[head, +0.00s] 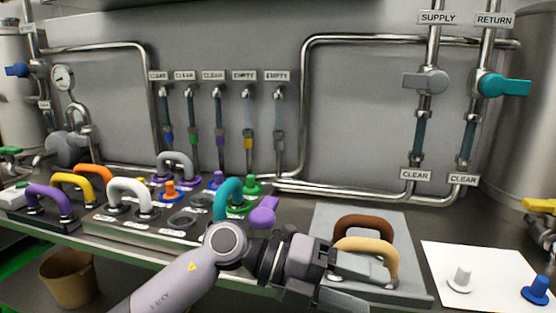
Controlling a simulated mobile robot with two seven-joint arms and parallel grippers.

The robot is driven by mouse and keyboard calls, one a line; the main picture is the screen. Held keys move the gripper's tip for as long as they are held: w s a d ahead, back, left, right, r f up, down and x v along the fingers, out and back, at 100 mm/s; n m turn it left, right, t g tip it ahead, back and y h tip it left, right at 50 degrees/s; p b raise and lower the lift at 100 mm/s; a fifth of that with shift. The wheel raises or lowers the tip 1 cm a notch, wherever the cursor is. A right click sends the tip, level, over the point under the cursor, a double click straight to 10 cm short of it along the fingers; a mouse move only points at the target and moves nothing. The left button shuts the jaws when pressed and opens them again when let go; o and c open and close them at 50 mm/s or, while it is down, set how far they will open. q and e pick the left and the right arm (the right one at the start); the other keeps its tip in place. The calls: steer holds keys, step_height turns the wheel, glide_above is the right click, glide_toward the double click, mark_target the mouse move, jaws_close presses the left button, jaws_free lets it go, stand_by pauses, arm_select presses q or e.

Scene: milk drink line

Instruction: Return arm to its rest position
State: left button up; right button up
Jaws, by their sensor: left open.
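My left arm reaches in from the bottom centre, and my left gripper (354,284) points right with its jaws apart and nothing seen between them. It is low over the front of a grey plate (335,222) bearing a brown handle (364,226) and a tan handle (384,250). The gripper overlaps the lower left of the tan handle in the picture; I cannot tell whether they touch. My right gripper is not in view.
A panel (100,226) left of my arm carries several coloured handles and knobs, including a teal handle (226,196) close behind my wrist. A white sheet (440,262) at right holds a white plug (460,279) and blue plug (537,289). Pipes line the back wall.

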arm_select(q)
steer(key=w+a+f+n+t+y+p, duration=0.2)
steer(key=a+f+n+t, duration=0.2)
steer(key=a+n+t, duration=0.65)
steer(key=w+a+f+n+t+y+p, duration=0.1)
steer(key=w+a+f+n+t, duration=0.35)
steer(key=n+t, duration=0.95)
steer(key=s+a+f+n+g+y+p, duration=0.1)
steer(key=s+a+f+n+g+y, duration=0.4)
steer(key=s+a+f, duration=0.3)
steer(key=s+a+f+n+g+y+p, duration=0.1)
steer(key=s+a+f+n+g+y, duration=0.3)
steer(key=s+a+f+n, duration=0.3)
steer(key=s+a+f+g, duration=0.1)
steer(key=s+f, duration=0.3)
steer(key=f, duration=0.2)
steer(key=shift+n+g+y, duration=0.35)
steer(key=shift+y, duration=0.05)
